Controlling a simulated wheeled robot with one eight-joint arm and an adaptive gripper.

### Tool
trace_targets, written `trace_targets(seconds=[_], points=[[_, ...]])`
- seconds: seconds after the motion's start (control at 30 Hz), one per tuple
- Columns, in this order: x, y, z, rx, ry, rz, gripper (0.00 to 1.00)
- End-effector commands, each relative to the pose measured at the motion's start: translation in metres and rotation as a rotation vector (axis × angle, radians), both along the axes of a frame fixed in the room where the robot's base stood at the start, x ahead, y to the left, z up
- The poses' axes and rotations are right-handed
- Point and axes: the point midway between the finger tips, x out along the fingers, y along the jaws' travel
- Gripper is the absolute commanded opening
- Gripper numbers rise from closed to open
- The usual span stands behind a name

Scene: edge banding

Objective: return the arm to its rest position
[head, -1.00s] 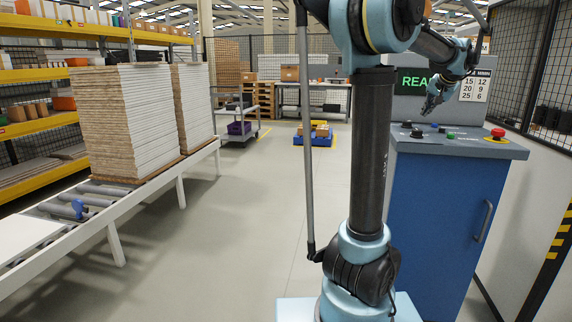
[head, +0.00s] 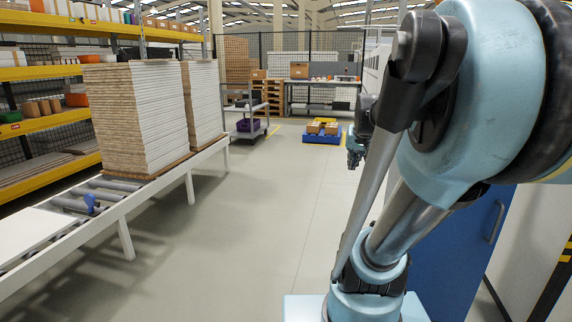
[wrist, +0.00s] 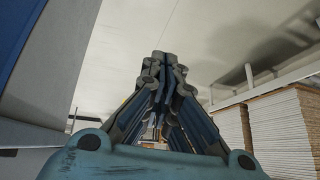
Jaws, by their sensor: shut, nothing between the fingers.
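My arm is folded in close and fills the right side of the head view. It hides the cabinet's top and screen.
The blue cabinet (head: 448,250) stands right behind my arm. A roller conveyor (head: 150,198) with tall board stacks (head: 140,118) runs along the left; stacks (wrist: 285,130) also show in the wrist view. Open floor (head: 255,230) lies between. A trolley (head: 247,118) stands farther back.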

Motion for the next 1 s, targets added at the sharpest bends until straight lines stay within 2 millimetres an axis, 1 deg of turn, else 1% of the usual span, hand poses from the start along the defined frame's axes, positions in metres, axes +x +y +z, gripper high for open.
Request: trace_targets(seconds=[0.03,0.1,0.4,0.57,0.8,0.9,1.0], points=[[-0.008,0.009,-0.008,-0.013,0.0,0.024,0.0],[-0.017,0.017,-0.018,-0.029,-0.001,0.048,0.0],[-0.049,0.04,-0.053,-0.09,-0.007,0.135,0.0],[-0.09,0.038,-0.086,-0.084,0.114,0.138,0.0],[-0.157,0.038,-0.134,-0.075,0.299,0.154,0.0],[-0.181,0.038,-0.149,-0.072,0.366,0.159,0.0],[-0.194,0.037,-0.158,-0.069,0.404,0.162,0.0]])
